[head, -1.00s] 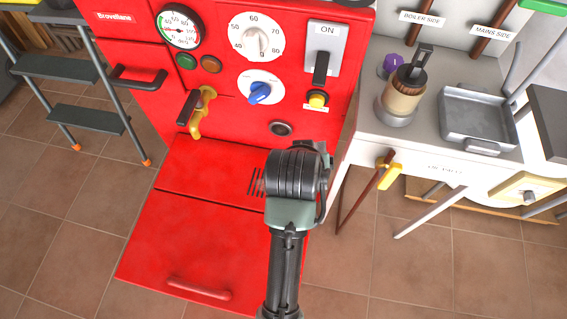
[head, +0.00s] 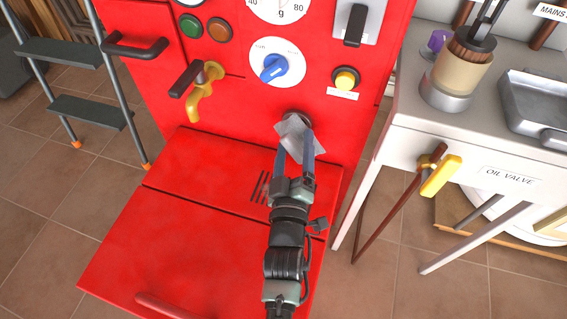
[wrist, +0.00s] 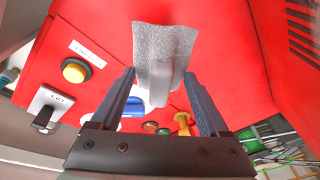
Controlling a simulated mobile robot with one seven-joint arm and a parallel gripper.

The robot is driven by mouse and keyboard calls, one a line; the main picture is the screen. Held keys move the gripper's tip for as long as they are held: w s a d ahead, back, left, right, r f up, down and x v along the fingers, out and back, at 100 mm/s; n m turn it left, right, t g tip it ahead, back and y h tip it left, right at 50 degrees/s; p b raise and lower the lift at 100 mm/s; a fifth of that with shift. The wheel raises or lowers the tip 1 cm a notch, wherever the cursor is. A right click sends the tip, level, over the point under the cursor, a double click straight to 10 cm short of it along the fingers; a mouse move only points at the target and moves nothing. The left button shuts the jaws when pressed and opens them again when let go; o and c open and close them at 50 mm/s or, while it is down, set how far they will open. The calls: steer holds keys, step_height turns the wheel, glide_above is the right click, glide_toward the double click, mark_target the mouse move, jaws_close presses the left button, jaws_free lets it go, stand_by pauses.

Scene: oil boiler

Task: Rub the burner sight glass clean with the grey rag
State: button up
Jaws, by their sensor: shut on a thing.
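The grey rag (head: 294,136) is held at the tips of my gripper (head: 299,148), against or just in front of the red boiler front. The burner sight glass (head: 299,115) is a small round fitting there. Only part of its rim shows above the rag; its glass is hidden. In the wrist view the rag (wrist: 165,42) hangs spread out beyond the fingers, with a pale folded part between them. The sight glass cannot be made out there. I cannot tell whether the rag touches the glass.
A yellow button (head: 345,79), a blue knob (head: 273,68) and a yellow-handled valve (head: 204,90) are close around the sight glass. The red boiler ledge (head: 215,175) is below. A white table (head: 405,120) with a jar (head: 458,72) and metal tray (head: 540,105) stands at the right.

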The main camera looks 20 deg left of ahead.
mark_target(290, 140)
steer(key=shift+s+a+f+n+t+y+b, duration=0.4)
steer(key=shift+s+a+f+n+y+b, duration=0.25)
steer(key=shift+a+f+y+b, duration=0.2)
steer(key=shift+s+r, duration=0.1)
steer(key=shift+w+r, duration=0.1)
steer(key=shift+w, duration=1.3)
steer(key=shift+w+p, duration=0.35)
steer(key=shift+w, duration=0.5)
steer(key=shift+w, duration=0.65)
steer(key=shift+w, duration=0.1)
steer(key=shift+d, duration=0.1)
